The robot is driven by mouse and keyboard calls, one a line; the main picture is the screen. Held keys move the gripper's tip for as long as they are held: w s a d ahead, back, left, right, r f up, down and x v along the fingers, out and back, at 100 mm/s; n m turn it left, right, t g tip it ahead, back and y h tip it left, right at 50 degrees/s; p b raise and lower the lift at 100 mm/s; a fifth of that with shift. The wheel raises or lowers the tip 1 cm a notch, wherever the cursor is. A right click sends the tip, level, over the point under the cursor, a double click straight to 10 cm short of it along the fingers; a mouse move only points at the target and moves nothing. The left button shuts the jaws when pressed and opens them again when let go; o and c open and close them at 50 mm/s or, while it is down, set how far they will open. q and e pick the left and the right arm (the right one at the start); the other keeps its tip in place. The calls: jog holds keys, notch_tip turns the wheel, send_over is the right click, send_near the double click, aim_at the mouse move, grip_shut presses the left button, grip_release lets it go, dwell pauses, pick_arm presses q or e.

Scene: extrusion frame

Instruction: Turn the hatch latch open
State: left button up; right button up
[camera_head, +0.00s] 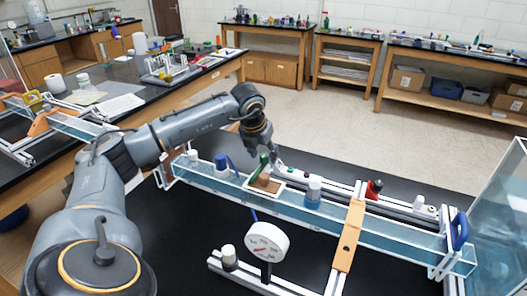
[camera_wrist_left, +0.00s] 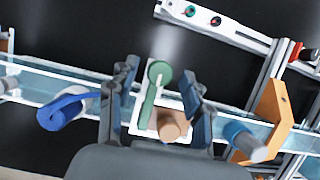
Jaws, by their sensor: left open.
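The hatch is a white-framed panel (camera_head: 283,187) set on the clear channel; its frame also shows in the left wrist view (camera_wrist_left: 203,128). A green lever latch (camera_wrist_left: 150,95) lies on it, beside a tan knob (camera_wrist_left: 173,126). In the head view the green latch (camera_head: 259,166) is just below my left gripper (camera_head: 263,154). In the left wrist view my left gripper (camera_wrist_left: 158,76) is open, with a finger on each side of the latch and gaps between. Whether a finger touches it cannot be told. My right gripper is in neither view.
A blue handle (camera_head: 222,165) stands left of the hatch and a white-and-blue knob (camera_head: 313,193) right of it. A round gauge (camera_head: 267,241) stands in front. An orange bracket (camera_head: 348,236) crosses the channel at right. Black tabletop (camera_head: 190,240) lies clear at front left.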

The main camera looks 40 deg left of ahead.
pick_arm(q)
jog(key=shift+w+f, duration=0.1)
jog(key=shift+f, duration=0.25)
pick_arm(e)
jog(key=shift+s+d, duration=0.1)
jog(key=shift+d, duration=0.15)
pick_arm(q)
grip_shut()
